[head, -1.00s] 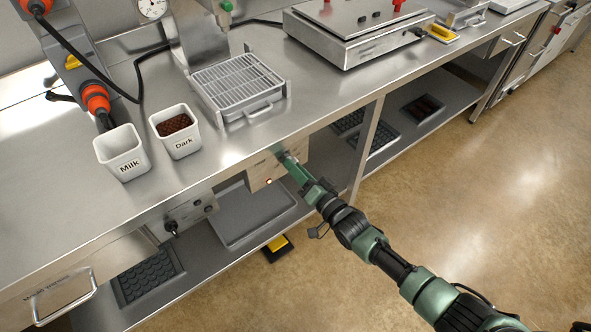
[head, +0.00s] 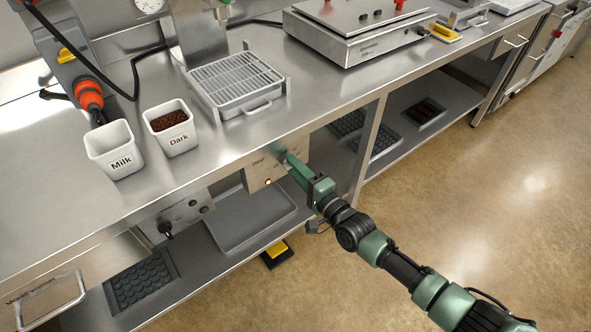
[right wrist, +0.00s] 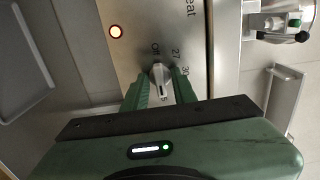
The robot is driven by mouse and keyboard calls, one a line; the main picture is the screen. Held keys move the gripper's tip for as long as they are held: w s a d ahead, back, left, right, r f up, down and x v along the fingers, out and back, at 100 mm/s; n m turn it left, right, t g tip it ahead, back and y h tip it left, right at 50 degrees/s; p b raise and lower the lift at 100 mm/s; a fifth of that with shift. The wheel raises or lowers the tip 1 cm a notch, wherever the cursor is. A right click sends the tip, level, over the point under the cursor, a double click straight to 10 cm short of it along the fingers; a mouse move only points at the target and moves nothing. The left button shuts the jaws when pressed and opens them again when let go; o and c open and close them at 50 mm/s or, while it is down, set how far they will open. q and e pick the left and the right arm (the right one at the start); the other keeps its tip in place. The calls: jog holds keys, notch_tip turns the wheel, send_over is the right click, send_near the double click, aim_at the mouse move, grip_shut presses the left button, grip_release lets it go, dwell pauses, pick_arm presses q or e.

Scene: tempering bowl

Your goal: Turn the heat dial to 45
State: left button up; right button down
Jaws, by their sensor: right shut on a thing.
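The heat dial (right wrist: 159,82) is a pale grey knob on a steel panel (head: 260,172) below the counter's front edge. My right gripper (head: 288,158) reaches it from the front right. In the right wrist view its green fingers (right wrist: 160,88) are shut on the dial, one on each side. The printed marks "Off", "27" and "30" show around the knob, and a partly covered mark ending in "5" shows close to the gripper. A dark line shows on the knob, but I cannot tell its exact setting. My left gripper is not in view.
A lit indicator lamp (right wrist: 116,31) sits on the panel beside the dial. Above, the counter (head: 75,205) holds the Milk tub (head: 113,150), the Dark tub (head: 170,128) and a wire-rack tray (head: 237,82). A lower shelf runs beneath. The floor at right is clear.

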jog(key=shift+f, duration=0.1)
dwell(0.4)
jog(key=c, duration=1.5)
grip_release()
jog(key=v, duration=0.8)
jog(key=shift+w, duration=0.1)
